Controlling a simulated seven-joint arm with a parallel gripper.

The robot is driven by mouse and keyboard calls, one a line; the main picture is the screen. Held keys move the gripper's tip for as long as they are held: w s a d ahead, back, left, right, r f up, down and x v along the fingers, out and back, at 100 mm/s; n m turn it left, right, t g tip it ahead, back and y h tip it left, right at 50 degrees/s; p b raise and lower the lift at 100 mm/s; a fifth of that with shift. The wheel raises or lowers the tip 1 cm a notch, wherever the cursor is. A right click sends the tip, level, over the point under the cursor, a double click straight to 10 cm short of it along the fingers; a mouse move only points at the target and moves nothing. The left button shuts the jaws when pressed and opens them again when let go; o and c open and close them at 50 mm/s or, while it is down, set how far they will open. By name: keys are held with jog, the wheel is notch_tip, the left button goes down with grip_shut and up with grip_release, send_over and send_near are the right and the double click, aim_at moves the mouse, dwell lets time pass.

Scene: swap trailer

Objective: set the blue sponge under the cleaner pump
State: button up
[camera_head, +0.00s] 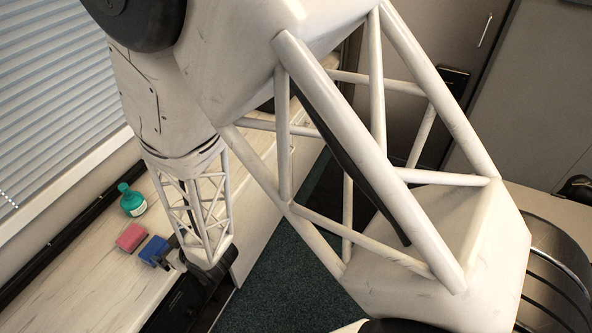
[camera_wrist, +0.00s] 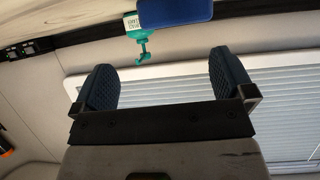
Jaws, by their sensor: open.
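The blue sponge (camera_head: 154,250) lies on the pale counter beside a pink sponge, close to my gripper (camera_head: 172,257). The cleaner, a green bottle with a white label (camera_head: 132,203), stands upright farther back on the counter. In the wrist view, which looks upside down, the bottle with its green pump (camera_wrist: 143,50) shows at the top, partly behind the blue sponge (camera_wrist: 175,12). My gripper (camera_wrist: 164,82) is open there, with nothing between its two dark ribbed pads. The sponge lies beyond the pads.
The pink sponge (camera_head: 131,237) lies between the blue sponge and the bottle. A window blind (camera_head: 50,90) rises behind the counter (camera_head: 75,270). A dark rail (camera_head: 50,255) runs along the wall. The counter's left part is clear.

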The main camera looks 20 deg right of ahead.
jog(key=w+d+r+m+g+h, duration=0.15)
jog(key=d+r+m+h, duration=0.45)
jog(key=d+r, duration=1.45)
jog(key=s+d+r+m+g+h, duration=0.1)
jog(key=s+d+r+g, duration=0.1)
jog(key=s+d+r, duration=0.4)
jog(key=s+d+r+m+g+h, duration=0.1)
jog(key=s+d+r+g, duration=0.2)
jog(key=s+d+r, duration=0.4)
jog(key=s, duration=0.6)
jog(key=shift+r+m+h, duration=0.2)
jog(key=shift+m+h, duration=0.1)
jog(key=shift+m, duration=0.1)
jog(key=shift+s+d+g, duration=0.1)
jog(key=shift+g, duration=0.15)
jog(key=shift+c, duration=1.2)
